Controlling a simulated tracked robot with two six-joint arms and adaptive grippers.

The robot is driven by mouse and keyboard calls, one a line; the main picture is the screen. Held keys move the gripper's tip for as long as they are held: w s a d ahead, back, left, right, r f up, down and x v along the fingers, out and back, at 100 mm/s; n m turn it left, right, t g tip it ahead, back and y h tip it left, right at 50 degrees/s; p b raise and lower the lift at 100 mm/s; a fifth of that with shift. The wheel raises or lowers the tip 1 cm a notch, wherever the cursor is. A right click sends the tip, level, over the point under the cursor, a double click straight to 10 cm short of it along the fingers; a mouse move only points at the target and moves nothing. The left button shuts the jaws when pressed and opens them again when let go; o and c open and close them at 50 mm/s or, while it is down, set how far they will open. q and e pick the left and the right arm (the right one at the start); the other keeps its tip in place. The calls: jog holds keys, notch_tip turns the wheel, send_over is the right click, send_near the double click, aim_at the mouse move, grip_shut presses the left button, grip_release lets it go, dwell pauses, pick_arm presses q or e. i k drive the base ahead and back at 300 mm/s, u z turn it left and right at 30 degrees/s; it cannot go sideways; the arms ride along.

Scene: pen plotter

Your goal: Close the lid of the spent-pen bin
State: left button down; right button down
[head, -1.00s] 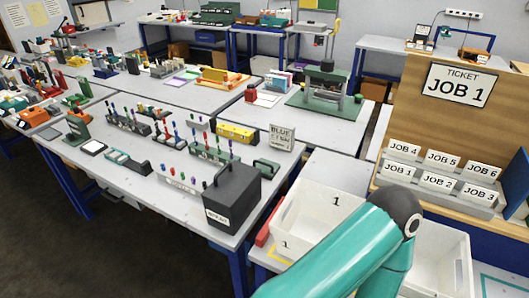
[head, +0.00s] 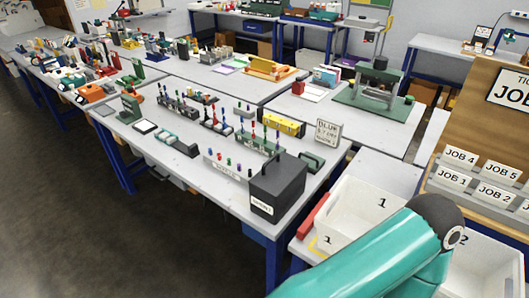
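The spent-pen bin appears to be the dark grey box (head: 277,190) with a small white label on its front, too blurred to read surely. It stands at the near right corner of the long grey table. A dark panel with a handle (head: 267,157) shows on its top. I cannot tell whether this lid is fully shut. A teal arm link of mine crosses the lower right, right of the bin and apart from it. Neither of my grippers is in view.
White bins (head: 368,205) stand right of the box, partly behind my arm. Pen racks (head: 257,143), a yellow case (head: 277,123) and a sign (head: 328,131) stand behind it. A ticket board (head: 497,120) rises at the right. Open floor lies left of the table.

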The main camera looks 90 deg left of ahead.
aim_at(281, 169)
jog(key=u, duration=0.05)
jog(key=k, duration=1.45)
jog(key=u, duration=1.15)
jog(key=i, duration=0.4)
jog(key=u, duration=0.1)
